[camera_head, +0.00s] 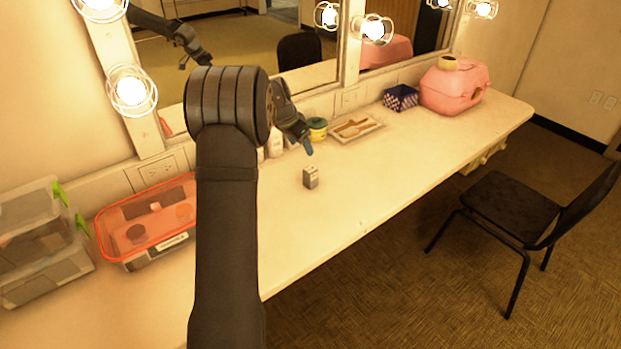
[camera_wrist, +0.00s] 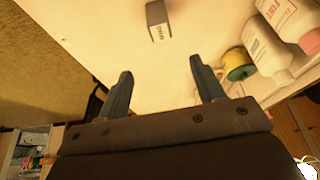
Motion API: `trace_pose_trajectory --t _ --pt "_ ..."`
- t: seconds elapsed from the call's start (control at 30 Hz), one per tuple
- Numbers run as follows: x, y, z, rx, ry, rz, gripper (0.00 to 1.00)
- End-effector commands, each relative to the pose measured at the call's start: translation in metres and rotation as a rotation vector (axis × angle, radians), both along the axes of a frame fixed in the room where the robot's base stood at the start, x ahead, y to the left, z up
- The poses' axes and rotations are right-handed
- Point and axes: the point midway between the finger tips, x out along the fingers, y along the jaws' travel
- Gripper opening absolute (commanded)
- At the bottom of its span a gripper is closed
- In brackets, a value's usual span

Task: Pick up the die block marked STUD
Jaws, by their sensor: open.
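The die block (camera_head: 310,177) is a small grey block standing on the counter in the head view, near the middle of the counter's depth. In the wrist view the block (camera_wrist: 157,20) is at the top, with a pale face bearing dark lettering too small to read surely. My gripper (camera_head: 309,150) is above and behind the block in the head view, apart from it. In the wrist view my gripper's two fingers (camera_wrist: 160,72) are spread with nothing between them, and the block lies beyond their tips.
White bottles (camera_wrist: 268,47) and a yellow-green tub (camera_wrist: 238,64) stand close to the right finger in the wrist view. A tray with brushes (camera_head: 355,129), a dark patterned box (camera_head: 400,98) and a pink case (camera_head: 455,88) stand farther along the counter (camera_head: 400,145). The counter around the block is clear.

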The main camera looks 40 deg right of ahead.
Motion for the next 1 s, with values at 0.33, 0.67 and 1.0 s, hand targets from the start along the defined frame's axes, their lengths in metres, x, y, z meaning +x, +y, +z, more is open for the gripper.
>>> trace_pose_trajectory --t 0.33,0.67,1.0 --pt "0.003 -0.027 -0.072 0.004 0.003 0.002 0.62" --pt "0.005 -0.039 -0.102 0.003 0.001 0.004 0.62" --pt "0.006 -0.049 -0.141 0.004 0.002 0.002 0.62"
